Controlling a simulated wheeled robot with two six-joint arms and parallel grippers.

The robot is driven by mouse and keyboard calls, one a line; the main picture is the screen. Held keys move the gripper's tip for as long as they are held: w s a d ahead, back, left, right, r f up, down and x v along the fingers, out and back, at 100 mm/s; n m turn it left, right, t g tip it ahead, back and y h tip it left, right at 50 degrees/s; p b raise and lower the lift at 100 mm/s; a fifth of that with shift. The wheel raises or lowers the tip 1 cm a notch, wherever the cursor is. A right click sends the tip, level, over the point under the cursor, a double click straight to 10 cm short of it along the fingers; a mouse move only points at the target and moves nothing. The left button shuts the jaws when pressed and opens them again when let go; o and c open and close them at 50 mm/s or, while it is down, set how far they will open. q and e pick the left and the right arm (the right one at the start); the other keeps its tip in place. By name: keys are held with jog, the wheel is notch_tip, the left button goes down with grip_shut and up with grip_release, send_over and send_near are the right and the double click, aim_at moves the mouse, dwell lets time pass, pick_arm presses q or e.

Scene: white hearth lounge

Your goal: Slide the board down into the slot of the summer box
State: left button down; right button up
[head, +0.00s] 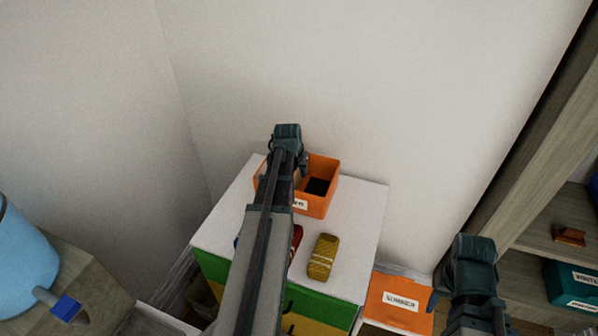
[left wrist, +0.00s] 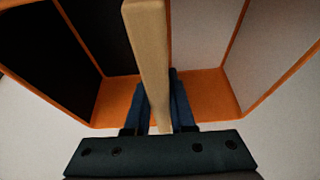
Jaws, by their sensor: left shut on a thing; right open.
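My left gripper (head: 287,145) is over an orange open box on the white cabinet top. It is shut on the pale wooden board (left wrist: 148,60), which shows edge-on between the blue fingers in the left wrist view. The box (head: 318,208) has a partly hidden white label; its rim (left wrist: 205,80) shows around the fingers. Dark panels lie left of the board and light grey ones right of it. I cannot tell whether the board's lower edge is in a slot. My right gripper (head: 470,262) is open at the lower right, away from the board.
A yellow-brown object (head: 323,257) and a partly hidden red object (head: 297,240) lie on the white cabinet top (head: 365,205). An orange box (head: 390,318) labelled SUMMER is lower right. Wooden shelves (head: 535,240) stand right, walls behind, and a light blue container (head: 22,255) left.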

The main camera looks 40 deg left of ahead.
pick_arm(q)
jog(key=shift+f+b, duration=1.1)
jog(key=shift+f, duration=0.3)
jog(key=c, duration=0.7)
grip_release()
jog(key=shift+r, duration=0.15)
jog(key=p+v, duration=1.3)
jog(key=shift+s+r, duration=0.1)
jog(key=shift+r, duration=0.25)
jog(key=shift+f, duration=0.1)
jog(key=shift+d, duration=0.1)
